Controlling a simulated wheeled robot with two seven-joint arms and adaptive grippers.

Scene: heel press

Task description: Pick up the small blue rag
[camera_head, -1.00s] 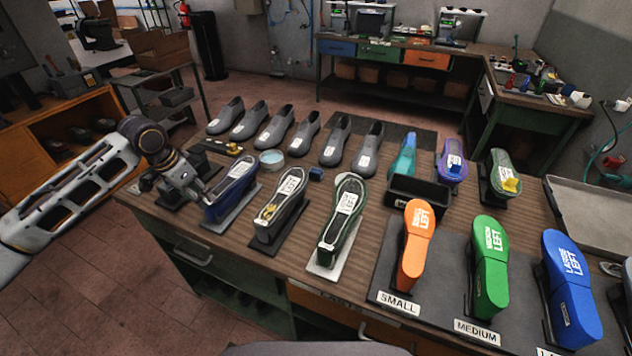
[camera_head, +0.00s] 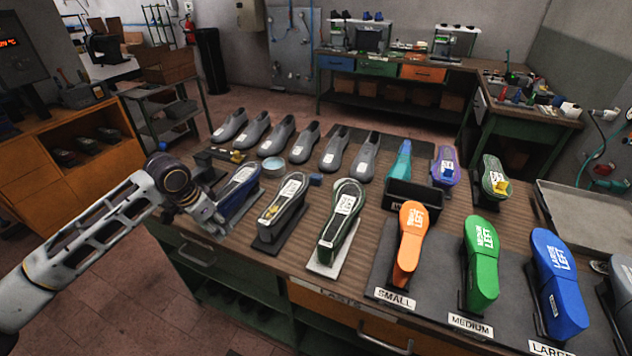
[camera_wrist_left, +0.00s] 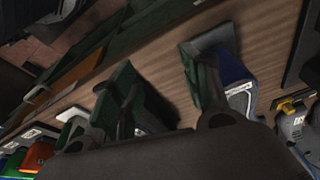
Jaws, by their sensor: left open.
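A small dark-blue item (camera_head: 315,180), which looks like the blue rag, lies on the workbench between two shoe lasts. It is too small to make out its folds, and I cannot pick it out in the left wrist view. My left gripper (camera_head: 213,217) is at the bench's front left edge, beside the blue last (camera_head: 238,192), and is well left of the rag. In the left wrist view my left gripper (camera_wrist_left: 160,68) shows its two fingers spread apart with nothing between them. My right gripper is not in view.
A row of grey shoes (camera_head: 334,148) stands behind the rag. Lasts on stands, including a grey one (camera_head: 283,203) and a dark green one (camera_head: 341,219), fill the front. A black bin (camera_head: 412,199) and orange, green and blue lasts stand to the right.

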